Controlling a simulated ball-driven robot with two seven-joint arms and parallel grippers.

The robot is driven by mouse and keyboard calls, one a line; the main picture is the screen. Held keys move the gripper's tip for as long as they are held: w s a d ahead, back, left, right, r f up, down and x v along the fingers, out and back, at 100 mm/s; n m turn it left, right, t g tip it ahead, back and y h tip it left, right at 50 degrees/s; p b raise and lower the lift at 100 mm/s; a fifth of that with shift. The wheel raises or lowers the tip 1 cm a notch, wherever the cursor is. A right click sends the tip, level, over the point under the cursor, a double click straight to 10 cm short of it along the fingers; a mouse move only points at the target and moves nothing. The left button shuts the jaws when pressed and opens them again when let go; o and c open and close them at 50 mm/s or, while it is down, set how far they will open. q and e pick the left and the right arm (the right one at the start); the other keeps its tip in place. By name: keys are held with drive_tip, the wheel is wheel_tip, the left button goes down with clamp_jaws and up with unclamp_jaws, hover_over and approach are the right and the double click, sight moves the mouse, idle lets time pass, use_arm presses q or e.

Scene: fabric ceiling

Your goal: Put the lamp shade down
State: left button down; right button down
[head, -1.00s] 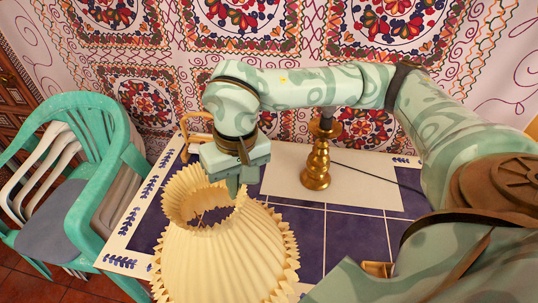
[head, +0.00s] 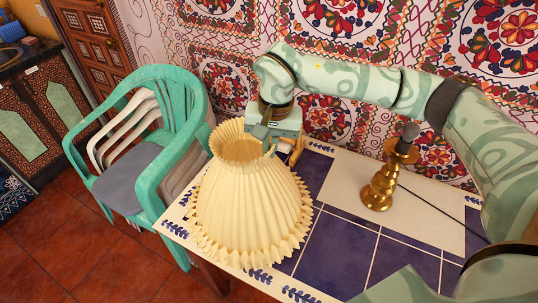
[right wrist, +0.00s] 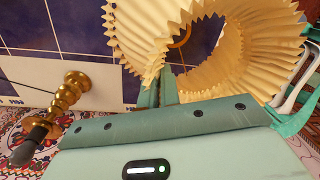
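The cream pleated lamp shade (head: 252,212) is roughly upright at the table's front left part in the head view, narrow opening up. My right gripper (head: 270,144) is at the right side of its upper rim. In the right wrist view, its fingers (right wrist: 156,95) are closed on the pleated rim of the shade (right wrist: 225,60). I cannot tell whether the shade's lower edge touches the table. The brass lamp base (head: 381,182) stands bare to the right, and also shows in the right wrist view (right wrist: 68,95). My left gripper is not in view.
The blue-and-white tiled table (head: 338,245) has free room in front of the lamp base. A white sheet (head: 432,215) lies under the base, with a dark cord across it. Stacked green and white chairs (head: 140,150) stand close on the left. Patterned fabric hangs behind.

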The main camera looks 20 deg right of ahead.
drive_tip(key=w+f, duration=0.3)
drive_tip(key=f, duration=0.4)
drive_tip(key=shift+w+d, duration=0.2)
drive_tip(key=shift+d, duration=0.15)
drive_tip(key=shift+f, duration=0.15)
drive_tip(key=shift+f, duration=0.1)
drive_tip(key=c, duration=1.6)
unclamp_jaws()
drive_tip(key=r, duration=0.8)
drive_tip(key=d+r, duration=0.1)
drive_tip(key=r, duration=0.3)
drive_tip(key=shift+s+r, duration=0.15)
drive_tip(key=shift+s, duration=0.15)
